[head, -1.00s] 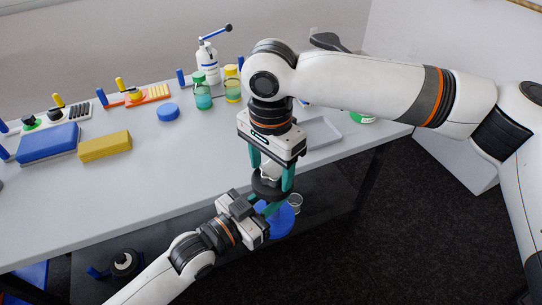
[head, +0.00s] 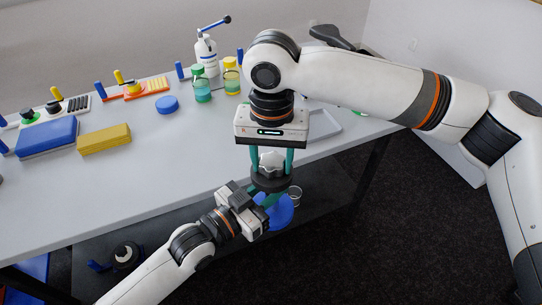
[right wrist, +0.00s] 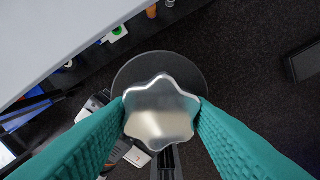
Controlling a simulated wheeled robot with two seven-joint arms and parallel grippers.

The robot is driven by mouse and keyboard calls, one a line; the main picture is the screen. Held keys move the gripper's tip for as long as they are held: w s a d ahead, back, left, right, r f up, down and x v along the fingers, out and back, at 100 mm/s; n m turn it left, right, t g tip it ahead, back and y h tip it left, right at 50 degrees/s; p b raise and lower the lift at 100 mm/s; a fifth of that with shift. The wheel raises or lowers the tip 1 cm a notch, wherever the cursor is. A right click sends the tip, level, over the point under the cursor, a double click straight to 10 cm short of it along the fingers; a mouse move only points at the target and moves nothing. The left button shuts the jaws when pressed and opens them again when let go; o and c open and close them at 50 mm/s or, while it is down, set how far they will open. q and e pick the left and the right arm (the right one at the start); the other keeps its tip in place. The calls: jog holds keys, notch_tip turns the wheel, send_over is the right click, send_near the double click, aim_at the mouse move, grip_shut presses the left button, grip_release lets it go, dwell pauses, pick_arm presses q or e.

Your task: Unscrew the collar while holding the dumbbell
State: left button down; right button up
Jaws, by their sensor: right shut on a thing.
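The dumbbell stands upright in the air in front of the table edge. Its black round plate (head: 270,181) faces up in the head view and shows behind the collar in the right wrist view (right wrist: 160,64). The silver star-shaped collar (right wrist: 160,112) sits on top of the plate; it also shows in the head view (head: 270,160). My right gripper (head: 271,167) comes from above, its teal fingers shut on opposite sides of the collar. My left gripper (head: 266,200) reaches in below the plate and is shut on the dumbbell, its fingertips partly hidden. The dumbbell's lower part is mostly hidden.
The grey table (head: 190,150) carries a blue box (head: 47,137), a yellow block (head: 104,139), bottles (head: 202,86) and a tray (head: 325,122). A dark lower shelf (head: 160,240) holds a blue round object (head: 280,213). Dark floor at right is open.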

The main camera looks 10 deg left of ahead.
jog(key=n, duration=0.6)
jog(key=shift+r+n, duration=0.1)
jog(key=shift+n, duration=0.2)
jog(key=n, duration=0.6)
jog(key=shift+w, duration=0.15)
jog(key=n, duration=0.6)
jog(key=shift+w+d, duration=0.1)
jog(key=n, duration=0.6)
jog(key=shift+w, duration=0.15)
jog(key=n, duration=0.4)
jog(key=shift+r, duration=0.1)
jog(key=n, duration=1)
jog(key=shift+a+n, duration=0.2)
jog(key=shift+n, duration=0.2)
jog(key=n, duration=0.6)
jog(key=shift+a, duration=0.1)
jog(key=n, duration=0.5)
jog(key=o, duration=1.1)
